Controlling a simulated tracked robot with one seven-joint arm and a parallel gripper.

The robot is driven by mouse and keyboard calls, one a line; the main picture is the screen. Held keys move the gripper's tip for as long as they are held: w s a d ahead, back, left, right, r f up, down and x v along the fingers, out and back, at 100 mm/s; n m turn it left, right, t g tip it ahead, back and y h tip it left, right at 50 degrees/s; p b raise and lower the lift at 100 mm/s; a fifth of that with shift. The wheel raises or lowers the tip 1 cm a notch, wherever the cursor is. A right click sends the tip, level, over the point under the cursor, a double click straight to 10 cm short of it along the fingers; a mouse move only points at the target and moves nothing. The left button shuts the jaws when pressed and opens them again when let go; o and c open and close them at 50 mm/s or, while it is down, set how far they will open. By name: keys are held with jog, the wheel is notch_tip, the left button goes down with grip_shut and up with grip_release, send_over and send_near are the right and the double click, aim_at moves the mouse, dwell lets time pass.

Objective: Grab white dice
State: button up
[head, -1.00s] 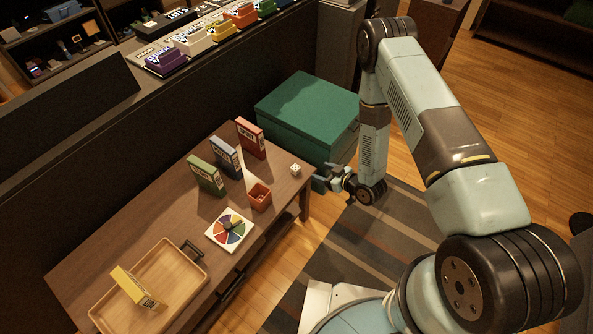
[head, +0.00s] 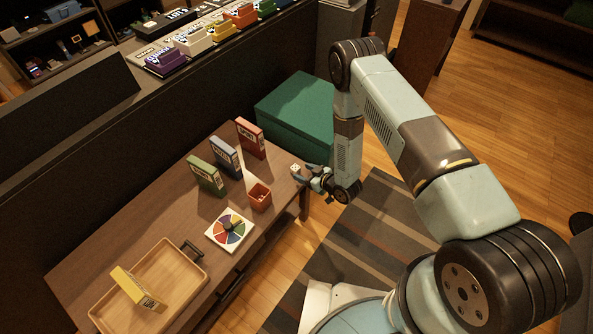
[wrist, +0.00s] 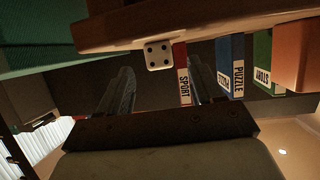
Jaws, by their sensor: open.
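The white dice (head: 295,167) sits on the right end of the wooden table (head: 130,235). In the wrist view the dice (wrist: 158,54) shows black dots and appears between and beyond my two fingers. My gripper (head: 305,172) is open at the right edge of the table, with its fingers pointing left at the dice. The fingers look very close to the dice; I cannot tell whether they touch it. Nothing is held.
Red (head: 251,138), blue (head: 226,157) and green (head: 206,175) boxes stand left of the dice. A large green box (head: 295,115) stands behind the table's right end.

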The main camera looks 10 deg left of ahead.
aim_at(298, 170)
jog(key=x, duration=0.4)
jog(key=shift+w+a+f, duration=0.1)
jog(key=shift+w+a, duration=0.1)
jog(key=shift+a, duration=0.15)
jog(key=c, duration=1)
jog(key=shift+c, duration=0.2)
